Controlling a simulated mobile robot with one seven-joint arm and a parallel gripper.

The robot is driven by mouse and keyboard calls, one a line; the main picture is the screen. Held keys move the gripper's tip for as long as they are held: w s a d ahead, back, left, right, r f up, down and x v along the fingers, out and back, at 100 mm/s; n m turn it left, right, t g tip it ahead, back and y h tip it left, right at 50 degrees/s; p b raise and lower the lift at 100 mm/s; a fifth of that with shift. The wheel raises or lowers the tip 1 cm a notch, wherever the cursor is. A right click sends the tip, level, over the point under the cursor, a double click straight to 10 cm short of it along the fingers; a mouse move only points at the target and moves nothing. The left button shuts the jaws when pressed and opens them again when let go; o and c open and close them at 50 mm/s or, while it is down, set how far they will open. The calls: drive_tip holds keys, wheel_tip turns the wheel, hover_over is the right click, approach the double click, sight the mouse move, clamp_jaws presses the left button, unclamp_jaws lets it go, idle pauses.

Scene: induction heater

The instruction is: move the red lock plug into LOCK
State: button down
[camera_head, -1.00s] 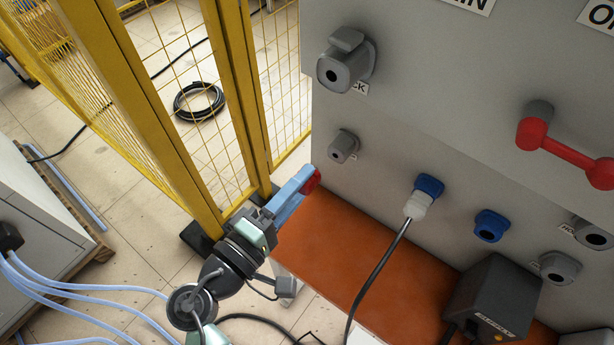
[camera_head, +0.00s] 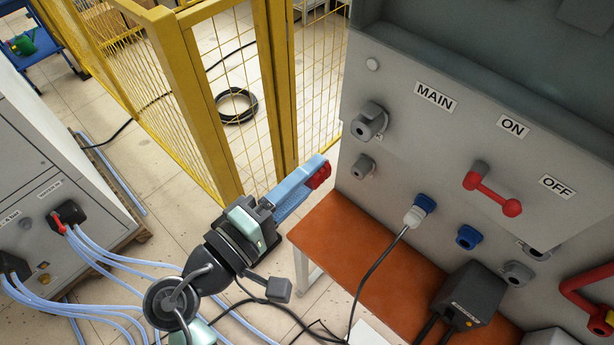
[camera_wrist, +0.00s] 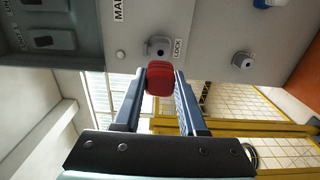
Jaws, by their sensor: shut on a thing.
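My gripper (camera_head: 303,189) is shut on the red lock plug (camera_head: 319,175), which sits at its fingertips just left of the grey panel in the head view. In the wrist view the red plug (camera_wrist: 160,79) is between the two blue fingers. The grey LOCK socket (camera_wrist: 159,46) shows just above the plug there, with its label beside it. In the head view this LOCK socket (camera_head: 369,121) is on the panel, up and to the right of the plug. The plug looks apart from the panel.
Below it on the panel is a smaller grey socket (camera_head: 363,167). A white plug with a black cable (camera_head: 413,217) is in a blue socket. The red switch handle (camera_head: 491,193) is to the right. A yellow mesh fence (camera_head: 270,90) stands behind my gripper; an orange shelf (camera_head: 345,262) lies below.

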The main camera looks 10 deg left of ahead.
drive_tip(key=x, duration=0.7)
drive_tip(key=shift+w, duration=0.15)
idle(0.3)
drive_tip(key=shift+w+d, duration=0.5)
idle(2.0)
drive_tip(key=shift+c, duration=1.9)
unclamp_jaws()
drive_tip(key=shift+f+b, duration=0.1)
drive_tip(key=shift+b, duration=0.2)
drive_tip(key=b+v, duration=0.5)
drive_tip(key=v, duration=0.8)
